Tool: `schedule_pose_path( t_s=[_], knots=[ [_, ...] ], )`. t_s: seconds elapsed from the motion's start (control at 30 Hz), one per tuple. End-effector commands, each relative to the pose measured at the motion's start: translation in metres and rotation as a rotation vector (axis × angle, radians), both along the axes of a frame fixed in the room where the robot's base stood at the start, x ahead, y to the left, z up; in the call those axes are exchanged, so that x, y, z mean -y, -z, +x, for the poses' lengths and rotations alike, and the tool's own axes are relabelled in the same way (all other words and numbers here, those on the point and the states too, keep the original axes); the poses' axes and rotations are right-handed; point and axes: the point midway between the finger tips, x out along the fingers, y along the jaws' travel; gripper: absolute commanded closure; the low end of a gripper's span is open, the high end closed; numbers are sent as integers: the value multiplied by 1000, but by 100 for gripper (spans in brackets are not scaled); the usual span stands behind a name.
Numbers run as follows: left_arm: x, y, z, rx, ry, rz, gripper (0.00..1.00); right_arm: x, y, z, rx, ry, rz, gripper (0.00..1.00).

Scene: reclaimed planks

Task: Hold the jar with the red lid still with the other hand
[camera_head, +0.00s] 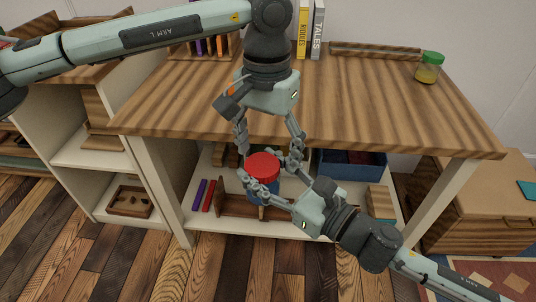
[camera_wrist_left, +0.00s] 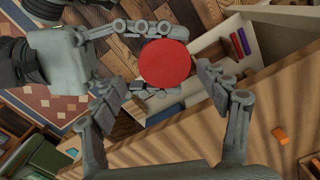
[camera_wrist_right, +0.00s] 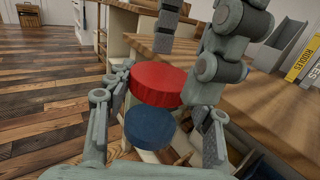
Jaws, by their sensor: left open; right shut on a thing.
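The jar with the red lid (camera_head: 263,163) is held upright in the air in front of the table's front edge. My right gripper (camera_head: 264,177) is shut on the jar from the side, below the lid. My left gripper (camera_head: 268,150) points down from above. It is open, with its fingers on either side over the red lid, which also shows in the left wrist view (camera_wrist_left: 165,62). I cannot tell whether the left fingers touch it.
The striped wooden table (camera_head: 350,105) lies just behind. A jar with a green lid (camera_head: 429,68) stands at its back right, and books (camera_head: 311,30) stand at the back. A blue bin (camera_head: 350,165) is on the shelf below. The table's middle is clear.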

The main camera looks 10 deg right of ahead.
Motion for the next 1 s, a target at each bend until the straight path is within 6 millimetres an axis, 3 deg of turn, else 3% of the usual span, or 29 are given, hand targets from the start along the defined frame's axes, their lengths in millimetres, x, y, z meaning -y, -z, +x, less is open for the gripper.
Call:
schedule_pose_path(
  t_s=[0.13, 0.53, 1.0],
  knots=[
    [0, -22, 1, 3, 0, 0, 25, 0, 0, 0, 0, 0, 0, 100],
    [-10, -60, -1, 1, -1, 1, 28, 0, 0, 0, 0, 0, 0, 100],
    [-10, 4, -2, -1, -1, 2, 28, 0, 0, 0, 0, 0, 0, 100]
  ],
)
